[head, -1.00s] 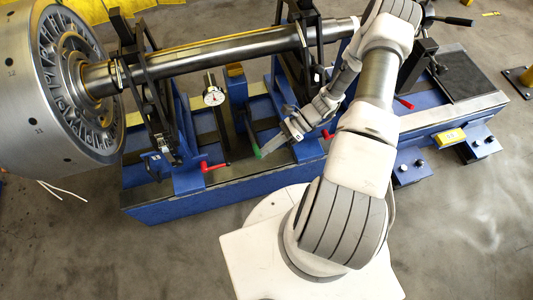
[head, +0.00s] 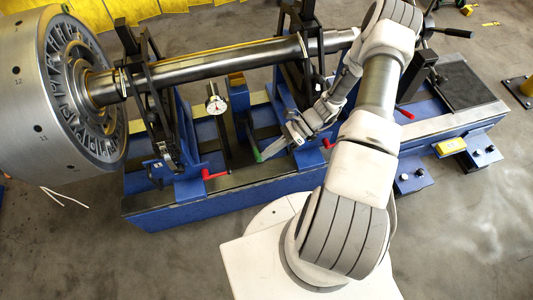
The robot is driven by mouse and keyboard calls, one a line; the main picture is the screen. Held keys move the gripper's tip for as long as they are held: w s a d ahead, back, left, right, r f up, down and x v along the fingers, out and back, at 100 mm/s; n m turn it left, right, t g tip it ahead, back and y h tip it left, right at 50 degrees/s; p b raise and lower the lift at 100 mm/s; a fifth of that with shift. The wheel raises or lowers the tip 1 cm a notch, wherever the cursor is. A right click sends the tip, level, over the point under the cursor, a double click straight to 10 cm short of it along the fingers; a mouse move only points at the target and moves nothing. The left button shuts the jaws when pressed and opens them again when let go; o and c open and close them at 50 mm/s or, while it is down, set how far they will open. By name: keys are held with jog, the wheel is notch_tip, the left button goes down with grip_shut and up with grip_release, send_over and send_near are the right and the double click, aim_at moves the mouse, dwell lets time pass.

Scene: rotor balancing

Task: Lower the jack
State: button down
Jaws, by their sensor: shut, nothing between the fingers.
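A blue post with a yellow top (head: 236,79), which looks like the jack, stands on the blue bed between the two stands, below the shaft. A lever with a green tip (head: 258,155) sticks out to the left low over the bed, in front of the right stand. My gripper (head: 292,139) is shut and empty, pointing down-left at the inner end of this lever. I cannot tell whether it touches the lever. Where the lever joins the jack is hidden.
The big bladed rotor (head: 60,95) hangs at the left, its shaft (head: 215,68) lying across both black stands. A dial gauge (head: 215,104) stands between them. Red handles (head: 214,174) stick out in front. Bare floor is in front.

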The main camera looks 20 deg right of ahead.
jog(key=d+r, duration=0.1)
jog(key=d, duration=0.8)
jog(key=shift+d, duration=0.2)
jog(key=shift+s+r, duration=0.1)
jog(key=shift+s, duration=0.05)
